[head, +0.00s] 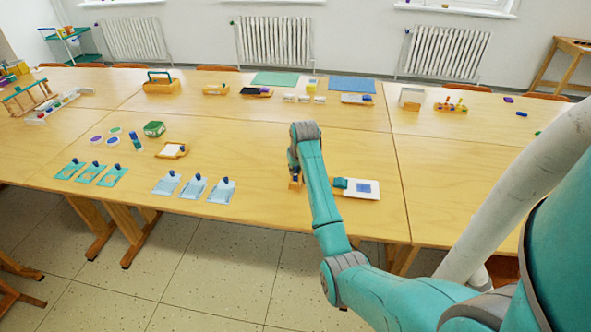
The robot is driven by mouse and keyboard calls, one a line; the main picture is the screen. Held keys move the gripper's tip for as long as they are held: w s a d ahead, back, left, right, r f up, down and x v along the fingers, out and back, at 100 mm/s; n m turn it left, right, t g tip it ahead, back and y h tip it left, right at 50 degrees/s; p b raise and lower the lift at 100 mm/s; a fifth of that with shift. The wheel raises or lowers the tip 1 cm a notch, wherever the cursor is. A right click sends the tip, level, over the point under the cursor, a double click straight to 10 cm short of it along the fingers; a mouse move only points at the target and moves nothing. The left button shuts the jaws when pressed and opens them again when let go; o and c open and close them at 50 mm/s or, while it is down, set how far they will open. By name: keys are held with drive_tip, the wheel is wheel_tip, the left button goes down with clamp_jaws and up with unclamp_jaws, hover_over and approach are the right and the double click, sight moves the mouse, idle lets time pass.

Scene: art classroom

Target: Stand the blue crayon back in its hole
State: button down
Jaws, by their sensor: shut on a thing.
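My gripper (294,172) is low over the front of the table, mostly hidden behind my arm. It is shut on a small orange-brown thing (295,185), too small and covered to name surely. A small blue piece (521,114), perhaps the blue crayon, lies on the right table, far from my gripper. An orange-brown block (451,107) with several small coloured pieces standing in it, perhaps the crayon holder, is left of the blue piece. Its holes are too small to make out.
A white tray (372,194) with a blue square lies just right of my gripper. Light blue cards (222,197) with dark blue knobs lie to the left. A purple piece (508,99) lies near the blue one. Clear table (440,160) lies on the right.

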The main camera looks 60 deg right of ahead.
drive_tip(key=shift+f, duration=0.25)
idle(0.4)
drive_tip(key=c, duration=1.1)
unclamp_jaws()
drive_tip(key=shift+o, duration=0.2)
drive_tip(key=shift+o, duration=1.3)
drive_tip(key=shift+r, duration=3)
